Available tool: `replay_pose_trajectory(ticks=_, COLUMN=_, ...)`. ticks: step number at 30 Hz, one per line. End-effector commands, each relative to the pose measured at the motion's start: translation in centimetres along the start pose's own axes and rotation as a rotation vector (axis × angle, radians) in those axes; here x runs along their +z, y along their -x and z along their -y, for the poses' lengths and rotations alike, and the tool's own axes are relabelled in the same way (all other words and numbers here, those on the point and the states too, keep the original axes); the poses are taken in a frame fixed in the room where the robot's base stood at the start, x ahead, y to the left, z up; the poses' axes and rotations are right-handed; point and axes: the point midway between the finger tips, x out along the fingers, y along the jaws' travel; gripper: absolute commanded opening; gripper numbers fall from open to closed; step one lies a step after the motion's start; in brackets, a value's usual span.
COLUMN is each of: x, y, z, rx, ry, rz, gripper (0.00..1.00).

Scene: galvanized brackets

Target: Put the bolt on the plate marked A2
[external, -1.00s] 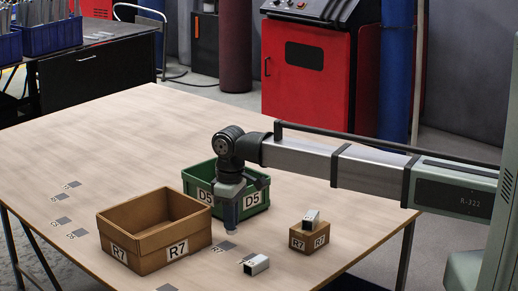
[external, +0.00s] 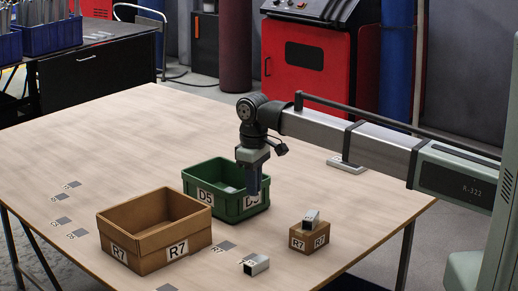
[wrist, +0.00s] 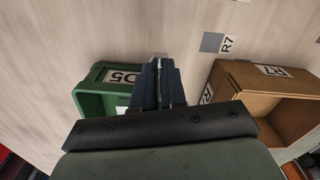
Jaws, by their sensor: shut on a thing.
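My gripper (external: 252,190) points down above the right front part of the green bin marked D5 (external: 197,211). It also shows in the wrist view (wrist: 158,62), with its dark fingers closed together. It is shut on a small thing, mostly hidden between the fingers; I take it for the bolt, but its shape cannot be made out. Small grey plates lie flat on the table: several at the left, such as one plate (external: 62,220), and one (external: 228,246) beside the large box.
An open brown box marked R7 (external: 145,247) stands left of the green bin. A small R7 box (external: 297,241) carries a metal bracket (external: 311,217). Another bracket (external: 257,264) lies at the front. A grey metal piece (external: 346,166) lies behind my arm. The table's left half is mostly clear.

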Motion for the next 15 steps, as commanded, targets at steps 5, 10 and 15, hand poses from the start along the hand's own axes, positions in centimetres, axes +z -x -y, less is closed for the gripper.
replay_pose_trajectory(ticks=5, x=1.2, y=0.1, z=-7.0, rx=0.0, ry=-0.088, rz=-0.001, gripper=0.0)
replay_pose_trajectory(ticks=10, x=2.4, y=0.2, z=-13.3, rx=0.001, ry=-0.166, rz=-0.002, gripper=0.0)
replay_pose_trajectory(ticks=15, x=3.6, y=0.4, z=-19.8, rx=0.001, ry=-0.244, rz=-0.003, gripper=0.0)
